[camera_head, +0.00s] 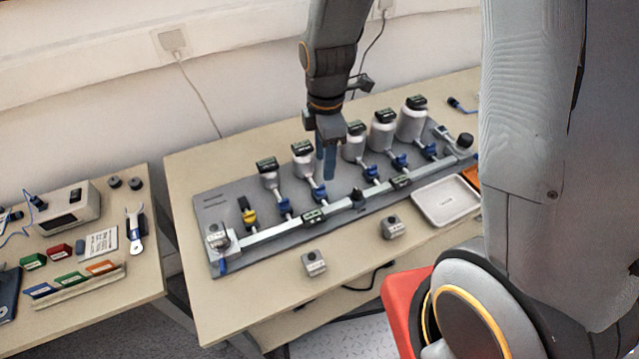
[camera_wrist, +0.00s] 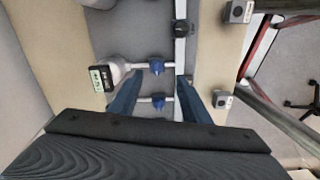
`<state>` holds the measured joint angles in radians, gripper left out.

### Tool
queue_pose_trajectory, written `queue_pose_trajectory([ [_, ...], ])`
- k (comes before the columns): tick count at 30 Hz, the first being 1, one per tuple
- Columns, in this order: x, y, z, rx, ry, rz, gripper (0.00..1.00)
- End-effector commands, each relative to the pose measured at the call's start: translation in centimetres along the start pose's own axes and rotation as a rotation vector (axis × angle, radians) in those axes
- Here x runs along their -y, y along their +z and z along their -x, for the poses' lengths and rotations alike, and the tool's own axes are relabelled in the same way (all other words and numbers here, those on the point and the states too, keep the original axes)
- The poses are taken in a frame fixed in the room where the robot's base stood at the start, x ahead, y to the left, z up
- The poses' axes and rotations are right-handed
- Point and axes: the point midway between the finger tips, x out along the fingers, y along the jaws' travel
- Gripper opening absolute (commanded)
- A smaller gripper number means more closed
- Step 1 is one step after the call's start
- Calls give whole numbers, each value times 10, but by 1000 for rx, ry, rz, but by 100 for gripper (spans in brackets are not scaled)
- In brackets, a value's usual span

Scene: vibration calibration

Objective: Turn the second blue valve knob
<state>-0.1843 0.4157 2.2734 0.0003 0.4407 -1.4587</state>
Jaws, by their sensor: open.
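A grey panel (camera_head: 225,202) on the table carries a row of several blue valve knobs. The second blue valve knob from the left (camera_head: 319,195) sits on the branch under the second canister (camera_head: 303,158). In the wrist view it shows (camera_wrist: 157,67) just past my fingertips, centred between them. The first blue knob (camera_head: 284,207) shows lower in the wrist view (camera_wrist: 158,102), between the fingers. My gripper (camera_head: 327,172) is open, pointing down above the panel, close to the second knob. It also shows in the wrist view (camera_wrist: 160,80). No contact is visible.
A long pale pipe (camera_head: 275,232) runs along the panel with a black knob (camera_head: 358,197). A yellow valve (camera_head: 249,214) is at the left. Two grey blocks (camera_head: 314,262) (camera_head: 393,227) stand in front, and a white tray (camera_head: 446,200) lies at right. Canisters stand behind the knobs.

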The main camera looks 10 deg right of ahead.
Motion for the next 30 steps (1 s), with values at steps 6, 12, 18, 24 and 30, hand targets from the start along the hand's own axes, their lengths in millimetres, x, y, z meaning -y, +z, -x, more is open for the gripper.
queue_pose_trajectory([
  [6,-8,-10,-15,0,-12,184,43],
  [12,-7,-10,-31,0,-15,193,43],
  [18,-6,-10,-58,1,-16,191,43],
  [24,-6,-10,-80,0,-14,191,43],
  [30,-7,-10,-91,0,-12,190,43],
])
